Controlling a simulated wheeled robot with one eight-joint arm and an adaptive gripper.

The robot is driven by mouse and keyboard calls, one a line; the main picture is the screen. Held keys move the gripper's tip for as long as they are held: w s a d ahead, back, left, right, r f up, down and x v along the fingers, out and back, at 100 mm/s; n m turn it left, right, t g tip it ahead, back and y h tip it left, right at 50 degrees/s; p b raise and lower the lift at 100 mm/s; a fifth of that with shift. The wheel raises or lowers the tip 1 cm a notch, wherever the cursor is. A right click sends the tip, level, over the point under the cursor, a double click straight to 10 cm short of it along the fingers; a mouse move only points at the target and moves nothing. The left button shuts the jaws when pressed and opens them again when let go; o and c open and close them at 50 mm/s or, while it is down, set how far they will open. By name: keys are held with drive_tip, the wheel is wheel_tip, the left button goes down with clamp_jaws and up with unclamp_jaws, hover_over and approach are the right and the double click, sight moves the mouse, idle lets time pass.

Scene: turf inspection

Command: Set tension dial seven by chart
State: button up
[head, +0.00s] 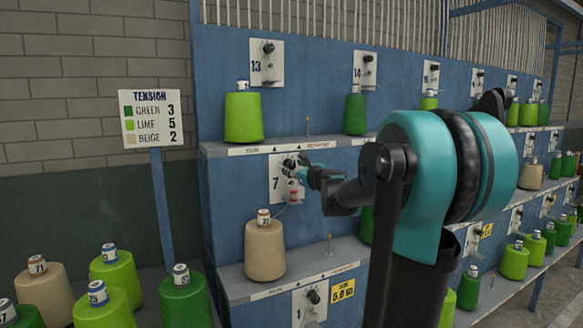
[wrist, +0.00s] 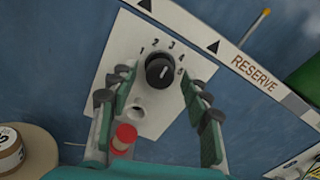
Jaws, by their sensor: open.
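Plate 7 (head: 279,190) is a white panel on the blue frame; its black dial knob (wrist: 160,70) has marks 1 to 5 around it in the wrist view. A pale line on the knob slants up and right, but I cannot tell which number it meets. My gripper (head: 293,166) is open at the plate, its fingers (wrist: 160,76) on either side of the knob; contact is unclear. The chart (head: 151,118) reads green 3, lime 5, beige 2. A beige cone (head: 265,250) stands on the shelf below plate 7.
A red-capped peg (wrist: 124,136) sits below the knob, between my fingers. The upper shelf (head: 222,151) carries a lime cone (head: 243,119) and a green one (head: 355,115). Several spare cones stand at the lower left. Plate 1 (head: 309,304) is below, with a yellow tag.

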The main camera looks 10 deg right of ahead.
drive_tip(key=shift+x, duration=1)
drive_tip(key=shift+c, duration=0.6)
clamp_jaws()
drive_tip(key=shift+n, duration=0.3)
drive_tip(key=n, duration=0.3)
drive_tip(key=shift+n, duration=1.9)
